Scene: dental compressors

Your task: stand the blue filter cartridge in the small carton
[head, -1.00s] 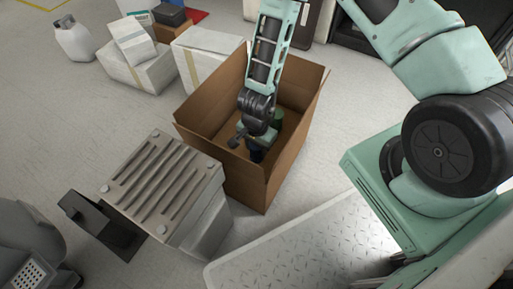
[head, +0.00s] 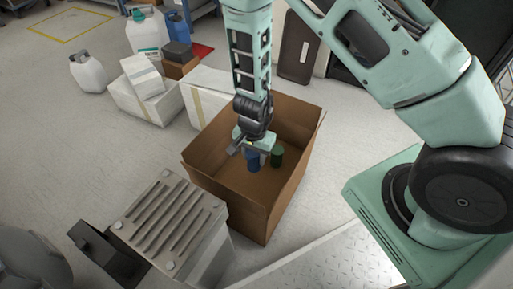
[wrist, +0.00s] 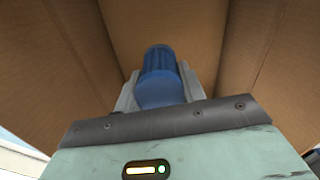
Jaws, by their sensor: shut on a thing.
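The blue filter cartridge (head: 254,164) is a small ribbed cylinder held upright below my gripper (head: 252,153), inside the walls of an open brown carton (head: 230,190). In the wrist view the blue cartridge (wrist: 159,62) sits between the two grey fingers of my gripper (wrist: 160,90), which are shut on it. Its lower end appears clear of the carton floor, though the gap is hard to judge. A much smaller brown box (head: 182,69) stands at the back left with a dark box on top; I cannot tell whether it is open.
A ribbed grey metal unit (head: 172,220) stands at the carton's front left. White boxes (head: 150,100) and jugs (head: 88,72) are behind at the left. Bare floor lies right of the carton.

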